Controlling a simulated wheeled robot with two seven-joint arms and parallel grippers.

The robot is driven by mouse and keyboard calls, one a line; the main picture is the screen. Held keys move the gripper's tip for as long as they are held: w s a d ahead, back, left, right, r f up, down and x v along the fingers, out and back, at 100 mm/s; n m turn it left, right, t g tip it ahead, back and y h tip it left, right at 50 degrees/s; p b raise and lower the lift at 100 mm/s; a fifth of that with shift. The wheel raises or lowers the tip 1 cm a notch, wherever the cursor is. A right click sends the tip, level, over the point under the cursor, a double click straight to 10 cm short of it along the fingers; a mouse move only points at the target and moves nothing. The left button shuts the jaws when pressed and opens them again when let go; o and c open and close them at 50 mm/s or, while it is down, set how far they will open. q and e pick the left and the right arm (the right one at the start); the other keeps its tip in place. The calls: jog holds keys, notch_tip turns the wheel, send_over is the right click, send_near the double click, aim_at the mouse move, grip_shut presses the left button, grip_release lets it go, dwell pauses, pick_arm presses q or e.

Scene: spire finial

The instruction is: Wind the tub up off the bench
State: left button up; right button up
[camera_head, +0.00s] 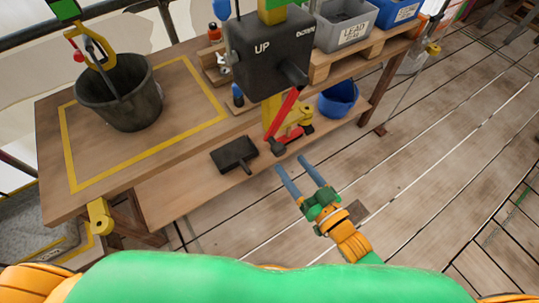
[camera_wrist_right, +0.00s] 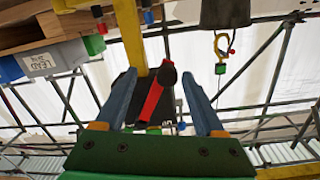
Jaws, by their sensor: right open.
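The dark tub (camera_head: 120,95) stands upright on the wooden bench (camera_head: 185,150), inside a yellow outline. A yellow hook with a red latch (camera_head: 95,45) hangs over the tub at its handle; I cannot tell whether it bears the handle. The hook (camera_wrist_right: 222,45) and tub (camera_wrist_right: 225,12) also show in the wrist view. The dark winch box (camera_head: 265,50), marked UP, has a red crank arm (camera_head: 284,112) slanting below it. My right gripper (camera_head: 290,163) is open and empty, below and apart from the crank. In the wrist view the red crank arm (camera_wrist_right: 152,101) appears between the fingers.
A grey lead crate (camera_head: 345,25) and a blue crate (camera_head: 397,12) sit on a pallet right of the winch. The plank floor (camera_head: 440,150) at right is mostly clear.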

aim_at(273, 142)
jog(key=shift+w+a+r, duration=0.15)
jog(key=shift+a+r, duration=0.2)
jog(key=shift+r, duration=0.15)
jog(key=shift+w+a+r+y, duration=0.1)
jog(key=shift+r+y, duration=0.1)
jog(key=shift+y, duration=0.1)
jog(key=shift+w+a+r, duration=0.15)
jog(key=x, duration=0.7)
jog(key=shift+w+a+p, duration=0.1)
jog(key=shift+p, duration=0.3)
grip_shut()
